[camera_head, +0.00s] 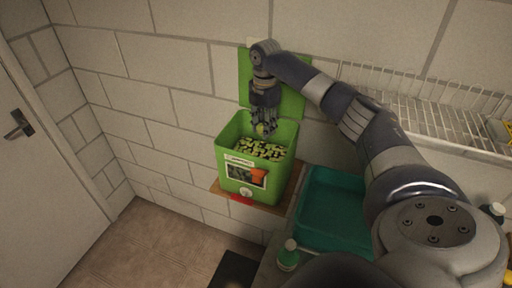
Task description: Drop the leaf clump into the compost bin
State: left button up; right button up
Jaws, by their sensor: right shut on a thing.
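The compost bin (229,157) is a green box with a label on its front. Its lid (243,75) stands open behind it, and green and pale scraps fill part of its inside. My right gripper (263,129) points down at the bin's opening, near the back rim. It is shut on the leaf clump (261,129), a small green thing at its fingertips, above the scraps. The fingers hide part of the clump. My left gripper is not in view.
The bin stands on a wooden shelf (217,189) against a white block wall. A teal tray (322,240) lies to its right, with a small bottle (288,258) at the front. A wire rack (440,122) is at the right. A door (40,170) is at far left.

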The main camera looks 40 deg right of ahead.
jog(key=o, duration=0.3)
jog(key=shift+s+a, duration=0.1)
jog(key=o, duration=0.5)
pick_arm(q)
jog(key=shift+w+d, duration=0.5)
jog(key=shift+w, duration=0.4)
pick_arm(e)
notch_tip(320, 180, up, 12)
jog(key=shift+f, duration=0.15)
